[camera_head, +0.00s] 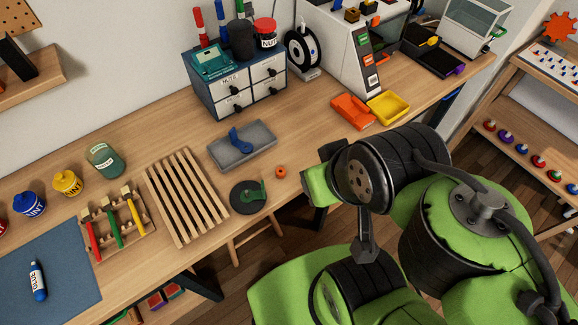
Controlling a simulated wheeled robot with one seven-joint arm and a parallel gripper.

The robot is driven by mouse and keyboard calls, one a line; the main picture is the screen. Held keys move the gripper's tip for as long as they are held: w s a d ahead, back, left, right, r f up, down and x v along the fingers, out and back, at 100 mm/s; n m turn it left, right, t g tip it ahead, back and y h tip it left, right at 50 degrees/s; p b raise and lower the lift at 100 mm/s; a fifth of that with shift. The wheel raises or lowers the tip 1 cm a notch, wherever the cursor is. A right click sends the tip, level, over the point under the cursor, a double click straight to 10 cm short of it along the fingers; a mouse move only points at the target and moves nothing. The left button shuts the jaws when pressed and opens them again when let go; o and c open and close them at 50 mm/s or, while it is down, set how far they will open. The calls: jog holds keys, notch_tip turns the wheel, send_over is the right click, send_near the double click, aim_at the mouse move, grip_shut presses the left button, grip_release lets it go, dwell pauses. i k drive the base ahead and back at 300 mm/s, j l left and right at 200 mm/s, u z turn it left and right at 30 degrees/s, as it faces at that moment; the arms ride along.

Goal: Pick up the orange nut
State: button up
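The orange nut (281,172) is a small ring-like piece lying on the wooden table near its front edge. It sits right of a dark round disc with a green piece (249,196) and below a grey tray (242,145). My green and black arm fills the lower right of the view. Its nearest visible part is a short way right of the nut in the picture, and the nut is not covered. I cannot make out any gripper fingers; they seem hidden by the arm or out of view.
A slatted wooden rack (187,197) is left of the disc. A drawer cabinet (236,83) stands behind the grey tray. Orange (352,111) and yellow (388,107) trays lie to the right, before a white machine (345,50). Bare table surrounds the nut.

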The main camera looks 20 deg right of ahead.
aim_at(281, 172)
jog(key=j+u, duration=0.95)
jog(key=l, duration=0.1)
